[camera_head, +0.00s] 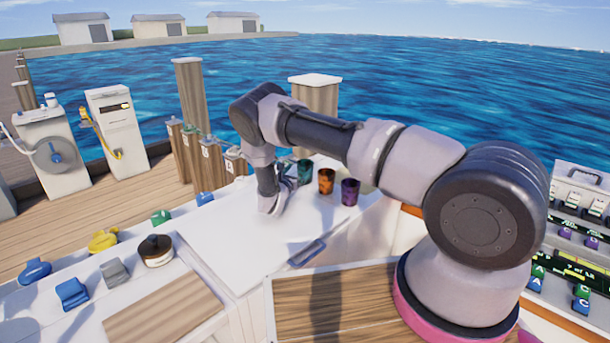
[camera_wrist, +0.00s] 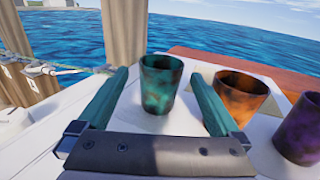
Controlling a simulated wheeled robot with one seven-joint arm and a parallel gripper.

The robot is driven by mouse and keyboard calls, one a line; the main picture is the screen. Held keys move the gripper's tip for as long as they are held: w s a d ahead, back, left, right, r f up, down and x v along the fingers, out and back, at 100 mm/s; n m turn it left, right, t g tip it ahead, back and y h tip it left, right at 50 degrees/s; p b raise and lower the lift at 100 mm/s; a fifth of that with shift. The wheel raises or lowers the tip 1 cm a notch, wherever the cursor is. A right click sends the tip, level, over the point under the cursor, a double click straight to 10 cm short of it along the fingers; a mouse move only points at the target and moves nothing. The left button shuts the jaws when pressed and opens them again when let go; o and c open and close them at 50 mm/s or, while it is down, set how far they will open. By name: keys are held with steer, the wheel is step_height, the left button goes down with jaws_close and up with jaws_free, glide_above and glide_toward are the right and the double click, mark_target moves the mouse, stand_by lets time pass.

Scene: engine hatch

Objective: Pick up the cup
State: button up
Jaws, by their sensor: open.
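Three cups stand upright in a row on the white hatch top (camera_head: 240,235): a teal cup (camera_head: 304,172), an orange cup (camera_head: 326,181) and a purple cup (camera_head: 350,191). In the wrist view, the teal cup (camera_wrist: 160,84) stands between and beyond the two teal fingers of my open gripper (camera_wrist: 160,95), with gaps on both sides. The orange cup (camera_wrist: 239,97) is just right of the right finger, and the purple cup (camera_wrist: 299,132) is farther right, cut by the frame edge. In the head view, my wrist hides most of my gripper (camera_head: 286,190).
Several cleats and caps, including a yellow one (camera_head: 103,240) and a blue one (camera_head: 72,292), sit on the left ledge with a dark round pot (camera_head: 156,250). A hatch handle (camera_head: 307,253) is at the front. Wooden pilings (camera_head: 316,100) and water lie beyond. The hatch's left part is clear.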

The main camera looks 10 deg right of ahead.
mark_target(302, 167)
steer(key=x, duration=0.4)
steer(key=shift+d+f, duration=0.15)
steer(key=c, duration=1.1)
